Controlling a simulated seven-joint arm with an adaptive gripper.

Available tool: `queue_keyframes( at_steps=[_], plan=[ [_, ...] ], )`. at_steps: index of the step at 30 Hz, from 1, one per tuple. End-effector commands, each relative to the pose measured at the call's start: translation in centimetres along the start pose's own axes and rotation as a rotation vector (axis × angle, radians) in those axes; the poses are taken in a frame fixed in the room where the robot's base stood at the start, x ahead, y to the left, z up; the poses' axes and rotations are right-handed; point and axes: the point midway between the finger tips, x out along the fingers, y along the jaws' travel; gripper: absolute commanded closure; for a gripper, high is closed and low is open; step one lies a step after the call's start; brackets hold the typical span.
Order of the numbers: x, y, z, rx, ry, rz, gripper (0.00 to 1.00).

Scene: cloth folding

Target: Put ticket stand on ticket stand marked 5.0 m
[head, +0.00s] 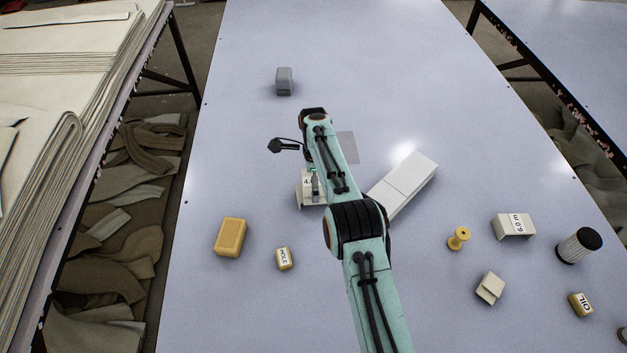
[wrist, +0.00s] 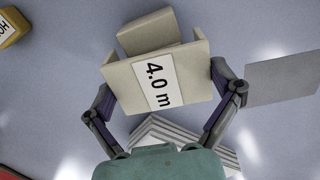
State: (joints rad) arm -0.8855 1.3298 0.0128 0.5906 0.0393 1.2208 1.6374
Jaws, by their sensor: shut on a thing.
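My gripper (wrist: 160,80) is shut on a cream ticket stand (wrist: 125,80) labelled 4.0 m, with a finger on each side of it. In the head view this stand (head: 304,200) is partly hidden by my arm, left of the table's middle. A cream block-like part (wrist: 148,32) shows just beyond its upper edge; I cannot tell whether it belongs to the stand. The height of the stand above the table is unclear. Another cream ticket stand (head: 514,232) is at the right; its small label looks like 6.0 m or 5.0 m.
A yellow block (head: 230,237) and HOLE block (head: 284,259) lie left. A long white box (head: 412,178) and grey sheet (head: 348,147) lie near my arm. A spool (head: 458,239), cream block (head: 489,289), OIL block (head: 581,305) and black-topped cylinder (head: 577,247) stand right. The far table is mostly clear.

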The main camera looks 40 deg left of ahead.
Motion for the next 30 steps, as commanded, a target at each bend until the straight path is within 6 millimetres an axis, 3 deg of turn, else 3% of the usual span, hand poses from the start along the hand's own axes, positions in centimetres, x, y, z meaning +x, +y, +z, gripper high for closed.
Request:
queue_keyframes(
  at_steps=[11,12,13,24,30],
  plan=[
    [1.0,0.0,0.0,-0.001,-0.001,0.000,0.37],
    [1.0,0.0,0.0,-0.001,-0.001,0.001,0.06],
    [0.9,0.0,0.0,-0.001,-0.001,0.000,0.00],
    [0.8,0.0,0.0,-0.001,0.000,0.000,0.00],
    [-2.0,-0.1,0.0,0.001,0.000,-0.005,0.00]
  ],
)
